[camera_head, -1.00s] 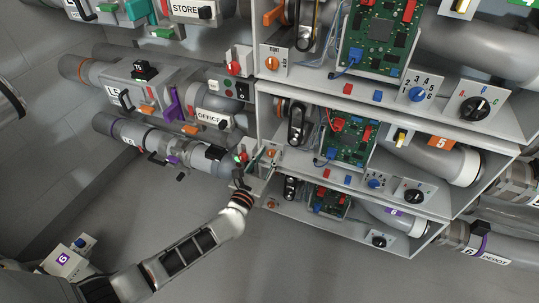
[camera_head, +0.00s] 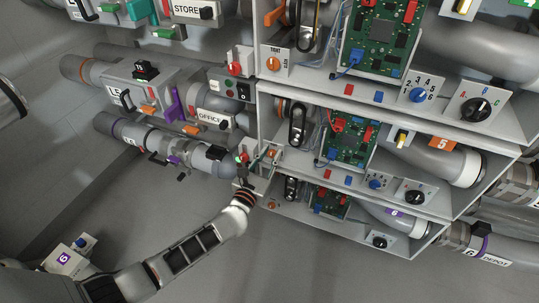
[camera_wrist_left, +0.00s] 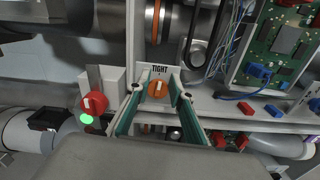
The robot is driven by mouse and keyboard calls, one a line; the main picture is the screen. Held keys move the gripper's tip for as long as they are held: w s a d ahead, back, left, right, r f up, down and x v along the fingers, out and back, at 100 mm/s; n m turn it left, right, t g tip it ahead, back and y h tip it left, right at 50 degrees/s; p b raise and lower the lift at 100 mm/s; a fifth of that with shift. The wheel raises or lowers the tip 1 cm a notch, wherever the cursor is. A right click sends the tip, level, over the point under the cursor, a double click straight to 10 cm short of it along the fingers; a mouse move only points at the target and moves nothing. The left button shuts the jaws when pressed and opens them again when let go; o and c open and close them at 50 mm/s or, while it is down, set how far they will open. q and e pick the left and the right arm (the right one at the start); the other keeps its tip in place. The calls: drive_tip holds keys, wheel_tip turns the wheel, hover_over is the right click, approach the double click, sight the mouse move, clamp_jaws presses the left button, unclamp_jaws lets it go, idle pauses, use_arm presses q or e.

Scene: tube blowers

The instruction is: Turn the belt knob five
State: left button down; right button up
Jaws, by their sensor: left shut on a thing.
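The belt knob of bay five is a round orange knob (camera_wrist_left: 158,90) with a pale slanted bar, on a white plate marked TIGHT at its top. In the head view this knob (camera_head: 271,153) is small, at the left end of the middle shelf with the orange 5 tag (camera_head: 442,143). My left gripper (camera_wrist_left: 157,87) has its two teal-sided fingers on either side of the knob and is shut on it. In the head view the left gripper (camera_head: 256,163) reaches the shelf from below left. The plate's lower part is hidden. My right gripper is out of view.
A red knob (camera_wrist_left: 94,104) with a lit green lamp (camera_wrist_left: 87,119) stands just left of the fingers. A green circuit board (camera_wrist_left: 272,45), wires and a black belt loop (camera_wrist_left: 196,40) are at the right. Grey pipes lie around the shelves. The floor below is clear.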

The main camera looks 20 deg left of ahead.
use_arm(q)
drive_tip(key=shift+d+m, duration=0.2)
drive_tip(key=shift+m, duration=1)
drive_tip(key=m, duration=0.4)
drive_tip(key=f+m+p, duration=0.1)
drive_tip(key=m, duration=0.4)
drive_tip(key=d+m+p, duration=0.1)
drive_tip(key=m, duration=0.4)
drive_tip(key=shift+f, duration=0.4)
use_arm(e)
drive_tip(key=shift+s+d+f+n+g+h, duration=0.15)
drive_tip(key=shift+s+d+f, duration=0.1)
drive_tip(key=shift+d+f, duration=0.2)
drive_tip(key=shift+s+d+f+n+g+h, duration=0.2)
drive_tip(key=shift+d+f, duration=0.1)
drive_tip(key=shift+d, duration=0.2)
use_arm(q)
drive_tip(key=shift+m, duration=0.4)
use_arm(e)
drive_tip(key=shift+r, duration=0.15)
use_arm(q)
drive_tip(key=c, duration=2.1)
unclamp_jaws()
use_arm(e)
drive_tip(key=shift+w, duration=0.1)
